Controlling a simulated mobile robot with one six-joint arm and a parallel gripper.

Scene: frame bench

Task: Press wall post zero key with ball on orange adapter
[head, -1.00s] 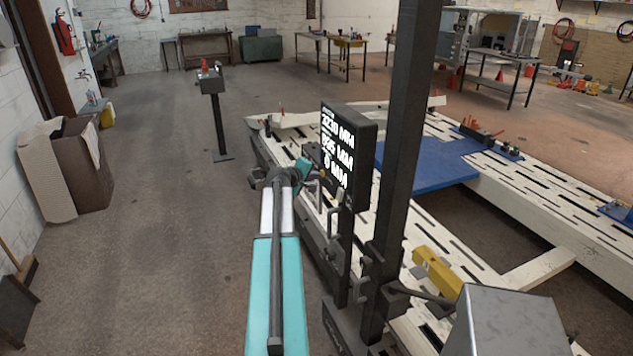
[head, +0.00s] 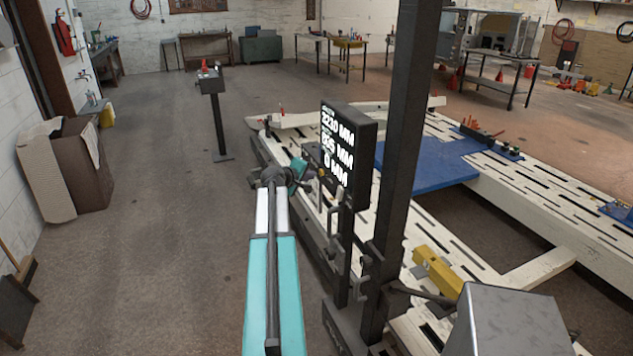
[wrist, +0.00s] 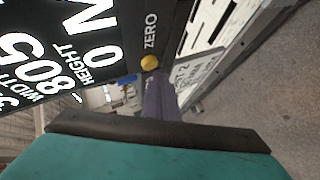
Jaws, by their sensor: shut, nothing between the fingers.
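The wall post carries a black display (head: 349,150) with white readings, and its lowest line reads 0 MM. In the wrist view the display (wrist: 60,50) appears turned sideways. A round yellow key (wrist: 149,62) sits below the word ZERO; it is a tiny yellow dot (head: 321,173) in the head view. My gripper (wrist: 158,84) is shut, its grey-purple tip overlapping the key's lower edge in the wrist view. I cannot tell whether they touch. My gripper is small and partly hidden by my wrist in the head view. I cannot make out an orange adapter or its ball.
The white slotted frame bench (head: 500,190) extends right of the post, with a blue plate (head: 425,165) on it. A yellow clamp (head: 437,270) stands near the post's foot. A separate pedestal (head: 218,115) stands behind on the left.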

